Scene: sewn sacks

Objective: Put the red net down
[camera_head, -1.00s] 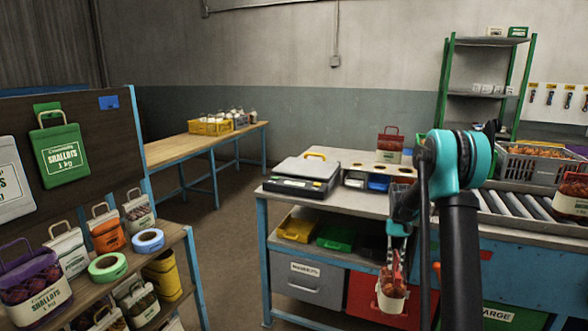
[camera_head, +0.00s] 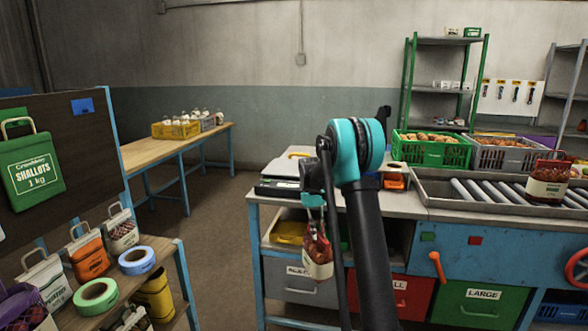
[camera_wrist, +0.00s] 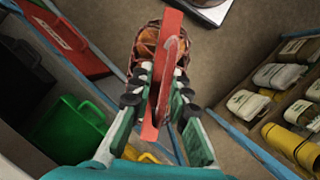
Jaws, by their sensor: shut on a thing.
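My gripper (camera_head: 314,212) is shut on the red net (camera_head: 318,254), a small mesh bag of orange-brown produce with a pale label band and a red top strip. The net hangs below the gripper, in front of the workbench's grey drawer in the head view. In the wrist view the fingers (camera_wrist: 160,88) clamp the red strip (camera_wrist: 168,50) from both sides, with the mesh of the net (camera_wrist: 148,42) beyond. Part of the bag is hidden by the strip and fingers.
The workbench (camera_head: 410,205) carries a scale (camera_head: 280,188), crates and a roller conveyor (camera_head: 490,190) with another red net bag (camera_head: 548,183). At left, a wooden shelf (camera_head: 150,265) holds bags and tape rolls. A table (camera_head: 150,153) stands at the back. Floor shows between them.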

